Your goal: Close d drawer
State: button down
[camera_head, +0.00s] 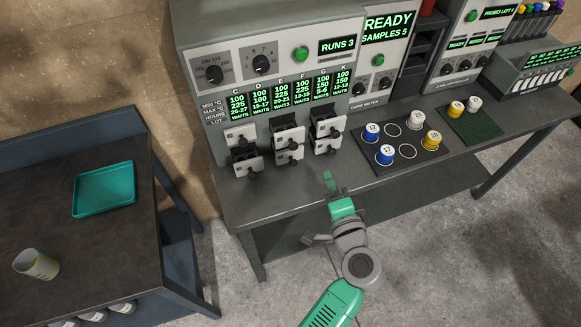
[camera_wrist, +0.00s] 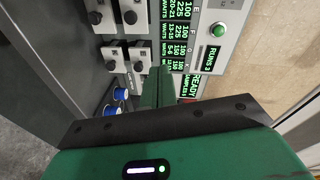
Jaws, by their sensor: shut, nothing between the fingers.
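The press (camera_head: 262,62) has a bank of small white drawers with black knobs below its green display. Columns on the display are headed C, D, E, F, G and K. No letter is readable on the drawers, so I cannot tell which is d. The lower left drawer (camera_head: 247,166), middle drawers (camera_head: 289,140) and right drawers (camera_head: 325,130) sit at slightly different depths; how far each is out is unclear. My gripper (camera_head: 328,180) is shut and empty, in front of and below the right drawers, apart from them. Its fingers (camera_wrist: 158,88) overlap the press in the wrist view.
A dark mat (camera_head: 405,165) with blue and yellow capped cups lies to the right, beside a green mat (camera_head: 470,128). A cure meter (camera_head: 385,50) stands right of the press. A teal tray (camera_head: 104,189) and beige cup (camera_head: 36,264) are on the left table. The bench front is clear.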

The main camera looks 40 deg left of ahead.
jog(key=m+g+y, duration=0.1)
jog(key=m, duration=0.1)
send_near(289, 139)
jog(key=b+x, duration=0.1)
jog(key=x, duration=0.2)
jog(key=shift+w+a+f+b, duration=0.15)
jog(key=shift+w+f+b, duration=0.1)
jog(key=shift+w+b, duration=0.1)
jog(key=shift+w+a+f+b, duration=0.1)
jog(key=shift+a+f+b, duration=0.1)
jog(key=shift+b, duration=0.1)
jog(key=b+x, duration=0.6)
jog(key=shift+r, duration=0.1)
jog(key=shift+s, duration=0.2)
